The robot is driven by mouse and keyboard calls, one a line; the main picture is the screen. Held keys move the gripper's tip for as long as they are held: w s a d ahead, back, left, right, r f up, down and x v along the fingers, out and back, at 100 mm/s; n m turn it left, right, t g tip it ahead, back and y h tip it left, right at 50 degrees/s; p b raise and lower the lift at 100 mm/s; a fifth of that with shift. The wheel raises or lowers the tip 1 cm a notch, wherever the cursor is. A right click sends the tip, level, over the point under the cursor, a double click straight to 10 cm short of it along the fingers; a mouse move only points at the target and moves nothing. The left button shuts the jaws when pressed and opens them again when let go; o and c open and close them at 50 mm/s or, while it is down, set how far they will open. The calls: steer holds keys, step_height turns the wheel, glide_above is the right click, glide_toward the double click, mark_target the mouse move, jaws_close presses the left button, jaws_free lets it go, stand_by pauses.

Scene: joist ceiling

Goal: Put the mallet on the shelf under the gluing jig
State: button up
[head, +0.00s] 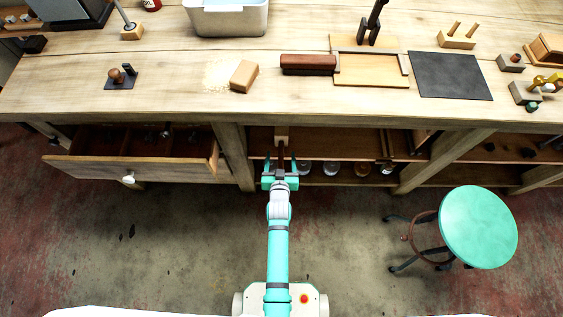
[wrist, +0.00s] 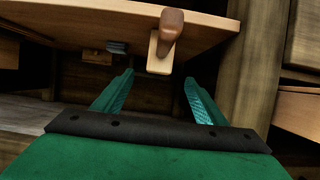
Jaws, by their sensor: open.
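The mallet, with a pale block head (head: 282,133) and a brown handle, is at the front of the shelf (head: 341,143) in the open bay under the bench. It also shows in the wrist view (wrist: 160,54), its handle's rounded end toward the camera. My gripper (head: 281,160) is open in front of that bay, its fingers spread (wrist: 159,77). In the wrist view the mallet appears just beyond and above the fingertips, not clasped; exact contact is unclear. The gluing jig, a flat framed board (head: 370,70), lies on the bench top above and to the right.
An open drawer (head: 130,167) juts out to the left, past a wooden post (head: 235,157). Several jars (head: 332,168) stand lower in the bay. A teal stool (head: 479,227) stands to the right.

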steer(key=f+v, duration=0.1)
steer(key=v, duration=2.3)
steer(key=s+d+r+t, duration=0.1)
steer(key=s+r, duration=1.1)
steer(key=r, duration=0.4)
steer(key=shift+s+d+r+t, duration=0.15)
steer(key=shift+s+r+t, duration=0.05)
steer(key=shift+s+t, duration=0.2)
